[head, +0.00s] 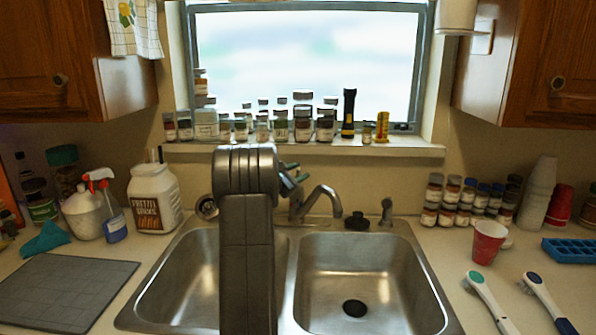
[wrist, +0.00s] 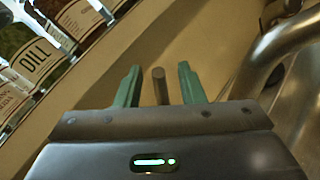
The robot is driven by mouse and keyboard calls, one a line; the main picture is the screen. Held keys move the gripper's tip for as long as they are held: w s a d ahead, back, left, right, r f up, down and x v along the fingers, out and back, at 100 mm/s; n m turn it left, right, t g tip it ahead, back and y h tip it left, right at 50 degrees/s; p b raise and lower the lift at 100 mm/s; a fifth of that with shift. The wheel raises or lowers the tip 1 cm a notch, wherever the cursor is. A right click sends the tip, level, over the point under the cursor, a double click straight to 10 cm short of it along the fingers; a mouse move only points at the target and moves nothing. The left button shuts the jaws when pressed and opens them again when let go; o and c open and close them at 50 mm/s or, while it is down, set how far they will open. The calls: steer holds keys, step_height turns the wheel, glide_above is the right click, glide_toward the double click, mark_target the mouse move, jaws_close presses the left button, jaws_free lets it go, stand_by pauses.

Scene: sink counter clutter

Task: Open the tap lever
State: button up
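The metal tap (head: 322,203) stands behind the double sink, its spout curving forward; the spout also shows at the right in the wrist view (wrist: 272,58). In the wrist view a thin grey rod, seemingly the tap lever (wrist: 160,86), stands between the two teal fingers of my gripper (wrist: 157,82). The fingers are apart, with a visible gap on each side of the rod. In the head view my gripper (head: 291,177) is just left of the spout, partly hidden behind my arm. The lever is not clear in the head view.
Spice jars (head: 303,122) and a black flashlight (head: 348,113) line the window sill (head: 400,149) close behind. The steel sink (head: 362,285) lies in front. A pretzel jar (head: 154,200) stands left; a red cup (head: 487,243) and brushes (head: 486,299) are right.

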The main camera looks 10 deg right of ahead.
jaws_close()
steer(key=shift+w+d+r+n+p, duration=0.1)
steer(key=shift+w+r+n+p, duration=0.25)
steer(key=shift+p, duration=0.4)
steer(key=w+r+n+g+y+p, duration=0.1)
steer(key=p, duration=0.2)
steer(key=w+n+y+p, duration=0.1)
steer(key=p, duration=0.2)
steer(key=shift+d+r+g, duration=0.1)
steer(key=shift+r+g, duration=0.05)
steer(key=shift+g, duration=0.25)
steer(key=shift+w+n+g+p, duration=0.35)
steer(key=shift+w+p, duration=0.1)
steer(key=shift+p, duration=0.6)
steer(key=shift+f, duration=0.2)
jaws_free()
